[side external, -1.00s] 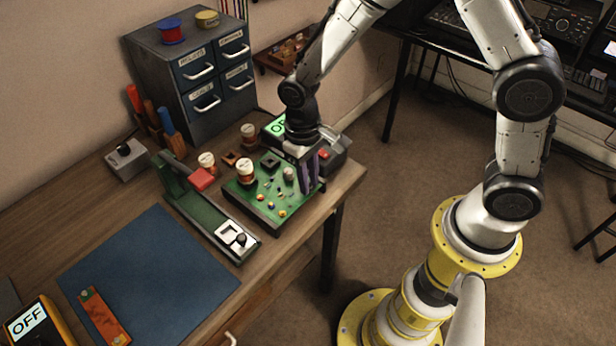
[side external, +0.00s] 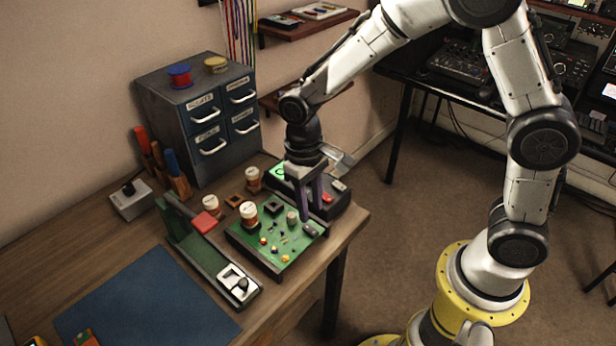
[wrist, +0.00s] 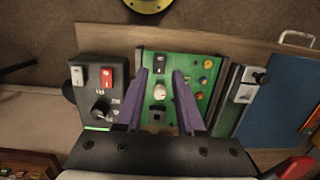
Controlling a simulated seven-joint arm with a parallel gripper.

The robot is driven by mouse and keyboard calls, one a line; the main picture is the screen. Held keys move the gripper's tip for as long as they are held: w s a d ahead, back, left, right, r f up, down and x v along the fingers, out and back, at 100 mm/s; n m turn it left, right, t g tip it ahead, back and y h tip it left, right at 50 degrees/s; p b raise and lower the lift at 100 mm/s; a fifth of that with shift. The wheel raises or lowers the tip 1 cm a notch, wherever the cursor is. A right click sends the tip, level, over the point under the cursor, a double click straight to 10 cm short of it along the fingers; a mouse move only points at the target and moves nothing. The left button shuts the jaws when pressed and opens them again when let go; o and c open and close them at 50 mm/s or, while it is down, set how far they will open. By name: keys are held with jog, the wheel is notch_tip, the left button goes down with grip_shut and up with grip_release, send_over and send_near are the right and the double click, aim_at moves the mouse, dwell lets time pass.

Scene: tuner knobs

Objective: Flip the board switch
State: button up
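The green circuit board (side external: 262,253) lies near the right end of the bench. A small dark switch with a pale lever (side external: 311,230) sits at its right edge. In the wrist view the switch (wrist: 158,62) is at the top of the board (wrist: 190,66), above a round pale knob (wrist: 160,91). I cannot tell which way its lever lies. My gripper (side external: 306,216) points down just above the switch, its purple fingers apart with nothing held. In the wrist view the fingertips (wrist: 160,72) stand on either side of the switch, seemingly clear of it.
A dark box with a red button (side external: 327,198) and a knob stands behind the board. An orange-labelled jar (side external: 249,215) stands at the board's back left. A green slide fixture (side external: 218,258) lies to the left.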

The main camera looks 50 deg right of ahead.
aim_at(307, 227)
notch_tip(307, 227, up, 8)
jog(key=shift+w+r, duration=0.15)
jog(key=shift+w, duration=0.25)
